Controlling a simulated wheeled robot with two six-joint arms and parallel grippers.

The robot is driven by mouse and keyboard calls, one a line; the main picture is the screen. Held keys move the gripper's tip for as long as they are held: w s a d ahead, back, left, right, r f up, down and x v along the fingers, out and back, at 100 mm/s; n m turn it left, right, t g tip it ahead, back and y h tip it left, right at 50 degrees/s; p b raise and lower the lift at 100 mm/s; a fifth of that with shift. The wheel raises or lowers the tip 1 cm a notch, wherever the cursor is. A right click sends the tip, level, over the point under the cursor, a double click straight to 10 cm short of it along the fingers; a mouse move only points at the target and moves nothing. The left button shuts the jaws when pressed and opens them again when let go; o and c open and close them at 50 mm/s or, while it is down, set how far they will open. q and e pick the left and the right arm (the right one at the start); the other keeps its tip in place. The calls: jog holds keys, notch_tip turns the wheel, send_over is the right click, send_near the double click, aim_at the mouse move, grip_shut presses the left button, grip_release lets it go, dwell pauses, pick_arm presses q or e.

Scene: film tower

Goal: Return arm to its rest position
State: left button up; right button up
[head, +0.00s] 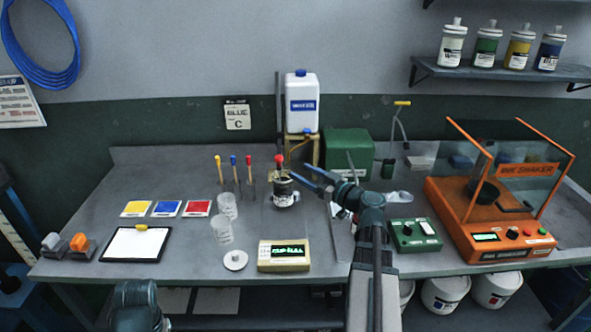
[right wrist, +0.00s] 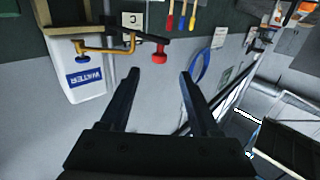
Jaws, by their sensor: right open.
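My right arm (head: 372,235) reaches in from the bottom centre of the head view. Its right gripper (head: 299,175) is open, with its fingers pointing left, just right of a small dark jar (head: 284,197). Nothing shows between the fingers. In the right wrist view the right gripper (right wrist: 159,73) is also open and empty, with a red knob (right wrist: 158,55) beyond the fingertips. Part of my left arm (head: 138,303) shows at the bottom left of the head view; its gripper is not in view.
A water tank (head: 302,103) on a stand and a green box (head: 348,150) are behind the gripper. A yellow scale (head: 284,256), clear cups (head: 222,230) and a clipboard (head: 136,245) are on the bench. A green control box (head: 415,234) and orange ink shaker (head: 480,225) are right of the arm.

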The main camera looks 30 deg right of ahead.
jog(key=a+f+n+g+y, duration=0.1)
jog(key=a+f+g, duration=0.2)
jog(key=a, duration=0.6)
jog(key=a+f+g+y+p, duration=0.1)
jog(key=a+f+g, duration=0.3)
jog(key=a, duration=0.5)
jog(key=a+f+n+g+y, duration=0.1)
jog(key=a+f+g, duration=0.2)
jog(key=a, duration=0.6)
jog(key=shift+s+a+f+n+y, duration=0.15)
jog(key=shift+s+f+n+y, duration=0.2)
jog(key=shift+f, duration=0.35)
jog(key=s+a+f+m+g+h+p, duration=0.1)
jog(key=s+a+f+g+h, duration=0.2)
jog(key=s+a, duration=0.3)
jog(key=s+a+f+g+h, duration=0.4)
jog(key=s+a+h, duration=0.2)
jog(key=s, duration=0.3)
jog(key=shift+s+f+m+g+p, duration=0.3)
jog(key=shift+m+g+p, duration=0.05)
jog(key=shift+g+p, duration=0.05)
